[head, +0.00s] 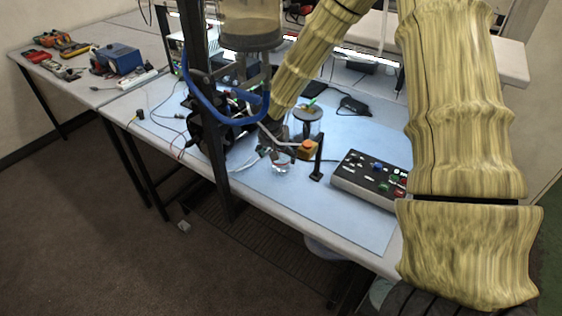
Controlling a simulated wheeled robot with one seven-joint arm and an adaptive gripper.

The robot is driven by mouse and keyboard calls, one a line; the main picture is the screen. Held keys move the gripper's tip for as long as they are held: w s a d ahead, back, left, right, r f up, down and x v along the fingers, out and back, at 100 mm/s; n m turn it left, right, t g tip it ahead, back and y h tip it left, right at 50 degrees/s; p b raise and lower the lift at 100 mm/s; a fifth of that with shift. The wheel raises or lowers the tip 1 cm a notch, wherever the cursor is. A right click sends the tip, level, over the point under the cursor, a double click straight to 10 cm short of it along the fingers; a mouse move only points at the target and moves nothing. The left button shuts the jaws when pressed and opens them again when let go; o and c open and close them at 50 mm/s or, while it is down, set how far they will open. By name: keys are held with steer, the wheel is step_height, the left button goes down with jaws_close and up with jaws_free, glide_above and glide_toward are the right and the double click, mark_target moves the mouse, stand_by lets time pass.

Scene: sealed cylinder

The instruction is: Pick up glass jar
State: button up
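A small clear glass jar (283,168) with a reddish band stands on the blue mat (345,225) near the front of the table. My gripper (277,153) is just above and against its upper left in the picture, partly hiding it. The fingers are small and dark, so I cannot tell whether they are open or shut, or whether they touch the jar. A second clear container with a grey lid (308,112) and something green on top stands farther back.
An orange and yellow block (307,149) and a black post (317,170) stand right of the jar. A control box (370,180) lies farther right. A dark upright frame (213,130) and cables are at left. The front mat is clear.

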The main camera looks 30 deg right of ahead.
steer(key=shift+p+x, duration=1.05)
steer(key=shift+x, duration=1.65)
steer(key=shift+s, duration=0.1)
steer(key=c, duration=1.2)
